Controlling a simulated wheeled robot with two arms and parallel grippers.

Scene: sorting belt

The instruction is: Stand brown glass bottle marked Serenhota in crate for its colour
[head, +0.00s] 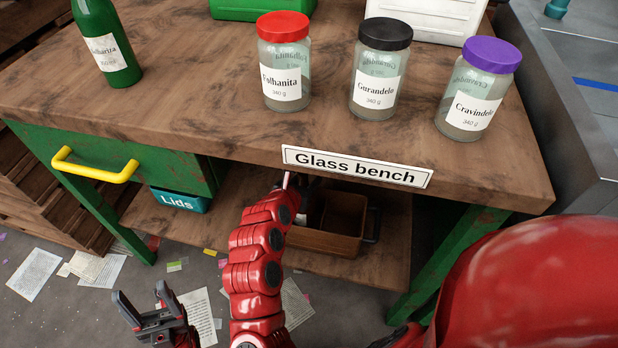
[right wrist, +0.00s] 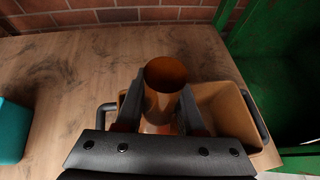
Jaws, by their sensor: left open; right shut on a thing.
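A brown glass bottle (right wrist: 168,95) is between the fingers of my right gripper (right wrist: 162,112) in the right wrist view, with one round end towards the camera. No marking on it is readable. It is over or inside a brown crate (right wrist: 228,108) with dark handles; I cannot tell whether it touches the crate's floor. In the head view the crate (head: 318,243) stands on the lower shelf under the bench, and my right arm reaches in there, hiding most of the gripper. My left gripper (head: 142,308) is open and empty, low in front of the bench.
The bench top (head: 190,120) overhangs the shelf, with a "Glass bench" sign (head: 357,167) on its edge. Several jars and a green bottle (head: 107,45) stand on top. A teal "Lids" box (head: 180,200) and a drawer with yellow handle (head: 95,168) are at left.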

